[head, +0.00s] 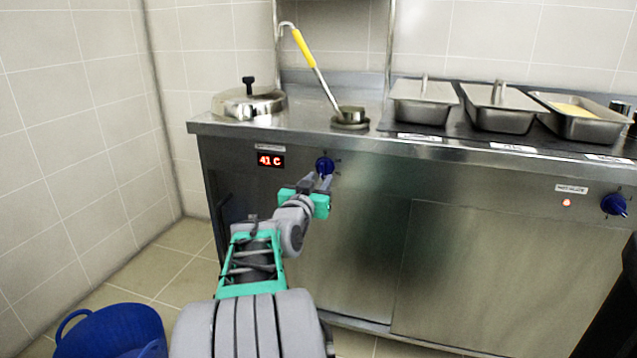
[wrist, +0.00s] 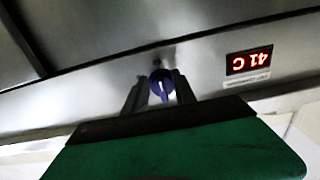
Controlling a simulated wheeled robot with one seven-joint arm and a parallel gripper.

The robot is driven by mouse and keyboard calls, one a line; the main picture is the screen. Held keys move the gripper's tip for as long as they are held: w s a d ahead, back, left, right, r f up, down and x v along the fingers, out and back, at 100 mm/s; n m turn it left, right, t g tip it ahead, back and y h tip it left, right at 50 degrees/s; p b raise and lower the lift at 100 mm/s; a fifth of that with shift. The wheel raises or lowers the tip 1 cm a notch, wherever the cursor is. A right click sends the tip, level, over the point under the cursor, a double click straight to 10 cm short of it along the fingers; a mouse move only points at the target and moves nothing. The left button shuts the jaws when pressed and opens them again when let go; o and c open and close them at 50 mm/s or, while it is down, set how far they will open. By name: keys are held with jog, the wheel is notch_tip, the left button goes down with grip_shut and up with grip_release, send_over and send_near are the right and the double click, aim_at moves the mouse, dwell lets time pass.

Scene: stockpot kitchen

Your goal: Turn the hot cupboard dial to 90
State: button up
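A blue dial (head: 325,166) is on the steel front panel at the left, beside a red display (head: 270,160) reading 41 C. The dial also shows in the wrist view (wrist: 161,86), with a pale pointer line across it. My gripper (head: 318,183) is at this dial. In the wrist view its two fingers (wrist: 160,90) are apart, one on each side of the dial; I cannot tell whether they touch it. A second blue dial (head: 614,204) is at the far right of the panel, beside a small red light (head: 566,202) and a label too small to read.
The steel counter (head: 305,132) carries a lidded pot (head: 248,103), a ladle (head: 318,70) with a yellow handle, and several steel pans (head: 424,102). Cupboard doors (head: 480,270) are below. A blue tub (head: 115,332) stands on the floor at the lower left.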

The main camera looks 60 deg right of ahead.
jog(key=s+a+p, duration=0.1)
jog(key=a+p, duration=0.1)
jog(key=a, duration=0.5)
jog(key=shift+a, duration=0.4)
jog(key=shift+s, duration=0.1)
jog(key=w+a+r+n+t+y+p, duration=0.25)
jog(key=w+a+r+y+p, duration=0.35)
jog(key=a+p, duration=0.55)
jog(key=w+a+r+n+t+y+p, duration=0.2)
jog(key=w+a+r+n+y+p, duration=0.25)
jog(key=w+a+p, duration=0.5)
jog(key=s+a+r+n+g+y+p, duration=0.1)
jog(key=s+a+r+n+y+p, duration=0.1)
jog(key=a+p, duration=0.4)
jog(key=s+a+r+n+g+y+p, duration=0.1)
jog(key=s+a+r+n+y+p, duration=0.2)
jog(key=a, duration=0.9)
jog(key=s+a+r+n+g+y+p, duration=0.2)
jog(key=s+a+r+n+p, duration=0.1)
jog(key=a+r+p, duration=0.3)
jog(key=a+n+p, duration=0.1)
jog(key=a+p, duration=0.1)
jog(key=p, duration=0.2)
jog(key=shift+s+a+r+n+p, duration=0.25)
jog(key=shift+a+r+n+p, duration=0.05)
jog(key=shift+a+r, duration=0.1)
